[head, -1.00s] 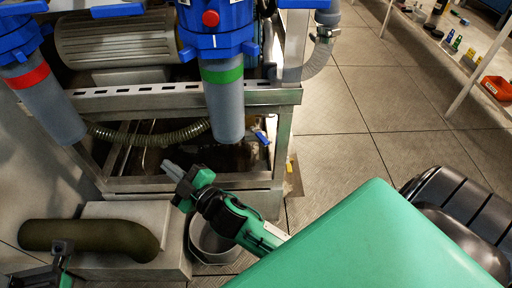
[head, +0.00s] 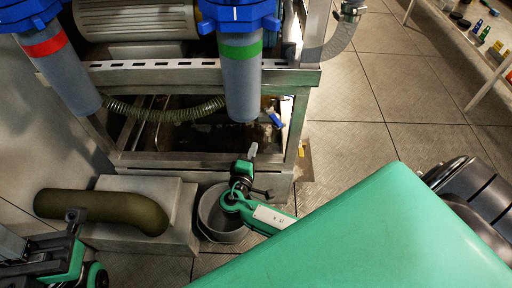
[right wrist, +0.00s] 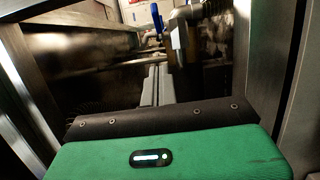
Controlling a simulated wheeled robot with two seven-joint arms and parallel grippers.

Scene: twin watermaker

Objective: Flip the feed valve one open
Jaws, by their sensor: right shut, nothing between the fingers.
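A small blue lever (head: 275,117) shows inside the steel frame, just right of the green-banded filter housing. A blue lever also shows near the top of the right wrist view (right wrist: 157,19), beside a metal fitting (right wrist: 180,42). I cannot tell from a label which valve it is. My right gripper (head: 253,149) is shut and empty at the frame's lower opening, below and left of the lever and apart from it. Its grey fingers point towards the lever in the right wrist view (right wrist: 156,84). My left gripper (head: 74,215) is partly seen at lower left; its jaw state is unclear.
The steel frame's slotted rail (head: 200,74) and right post (head: 294,125) bound the opening. The filter housing (head: 241,85) hangs above it. A grey bucket (head: 218,222) and an olive pipe (head: 105,208) are below.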

